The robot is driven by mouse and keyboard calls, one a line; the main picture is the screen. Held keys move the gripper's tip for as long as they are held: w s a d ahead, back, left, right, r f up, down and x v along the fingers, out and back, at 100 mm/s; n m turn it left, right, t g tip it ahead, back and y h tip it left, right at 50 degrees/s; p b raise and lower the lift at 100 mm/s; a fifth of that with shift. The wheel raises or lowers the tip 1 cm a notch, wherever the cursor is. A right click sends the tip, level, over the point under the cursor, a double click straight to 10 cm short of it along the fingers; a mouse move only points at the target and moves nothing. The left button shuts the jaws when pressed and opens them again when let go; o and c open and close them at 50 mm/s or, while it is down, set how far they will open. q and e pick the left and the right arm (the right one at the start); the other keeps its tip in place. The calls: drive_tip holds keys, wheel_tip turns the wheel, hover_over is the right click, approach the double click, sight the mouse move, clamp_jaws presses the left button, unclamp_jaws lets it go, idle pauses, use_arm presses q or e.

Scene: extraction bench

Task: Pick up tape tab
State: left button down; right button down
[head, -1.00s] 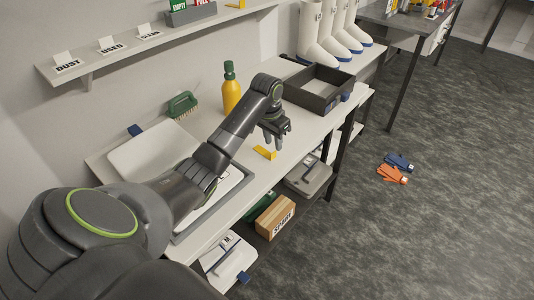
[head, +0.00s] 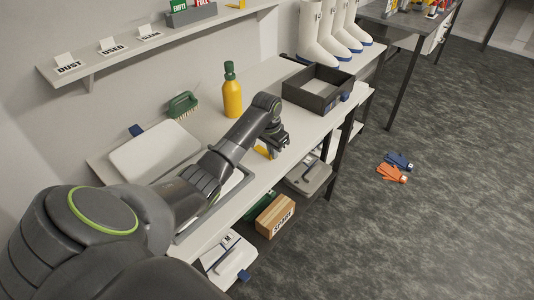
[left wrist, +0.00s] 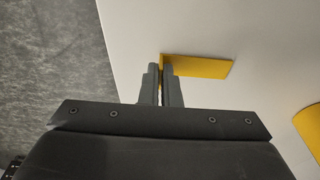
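The yellow tape tab (head: 262,151) lies on the white bench top, partly hidden by my left gripper (head: 273,153). In the left wrist view the tape tab (left wrist: 205,67) reaches out to the right from the fingertips. My left gripper (left wrist: 161,80) has its two fingers close together, with a thin yellow sliver of the tab's near end between them. It looks shut on that end, low over the bench. My right gripper is not in view.
A yellow bottle (head: 232,97) with a green cap and a green brush (head: 183,105) stand behind my left arm. A dark open tray (head: 337,101) is to the right. The bench's front edge is close to the gripper.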

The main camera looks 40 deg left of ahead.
use_arm(q)
drive_tip(key=shift+r, duration=0.15)
wheel_tip(320, 180, up, 10)
drive_tip(key=b, duration=0.1)
idle(0.6)
